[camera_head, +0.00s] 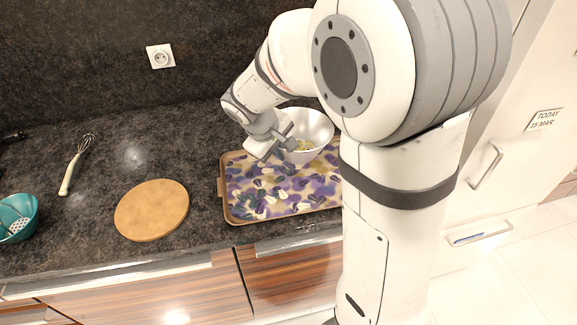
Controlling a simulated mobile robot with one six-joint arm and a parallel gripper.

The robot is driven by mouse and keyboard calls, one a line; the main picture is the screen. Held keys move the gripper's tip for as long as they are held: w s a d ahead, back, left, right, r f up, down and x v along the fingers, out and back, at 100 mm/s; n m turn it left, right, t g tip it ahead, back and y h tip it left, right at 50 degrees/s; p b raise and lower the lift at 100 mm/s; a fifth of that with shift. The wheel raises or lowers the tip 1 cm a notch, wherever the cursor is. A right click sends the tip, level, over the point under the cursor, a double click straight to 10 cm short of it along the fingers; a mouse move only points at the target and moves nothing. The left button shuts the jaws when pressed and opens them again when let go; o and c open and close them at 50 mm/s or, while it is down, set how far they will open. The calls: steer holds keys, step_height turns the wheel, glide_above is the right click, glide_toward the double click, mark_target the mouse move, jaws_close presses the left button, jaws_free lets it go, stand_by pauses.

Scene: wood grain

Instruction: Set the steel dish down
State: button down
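The steel dish (318,127) is a shiny round bowl with some yellowish contents, at the back right of a patterned tray (233,208) on the dark counter. My gripper (276,152) is at the dish's left side, with its fingers close to the rim. I cannot tell whether the fingers are closed on the rim or whether the dish touches the tray. My arm hides the right part of the tray and some of the dish.
A round wooden board (152,210) lies left of the tray. A whisk (76,164) lies farther left, and a teal bowl (18,217) with a grater-like item stands at the left edge. The counter (140,150) behind the board is clear. A wall socket (160,56) is behind.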

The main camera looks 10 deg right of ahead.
step_height(320, 180, down, 5)
steer(key=shift+f, duration=2.1)
steer(key=shift+f, duration=0.15)
steer(key=c, duration=1.7)
jaws_free()
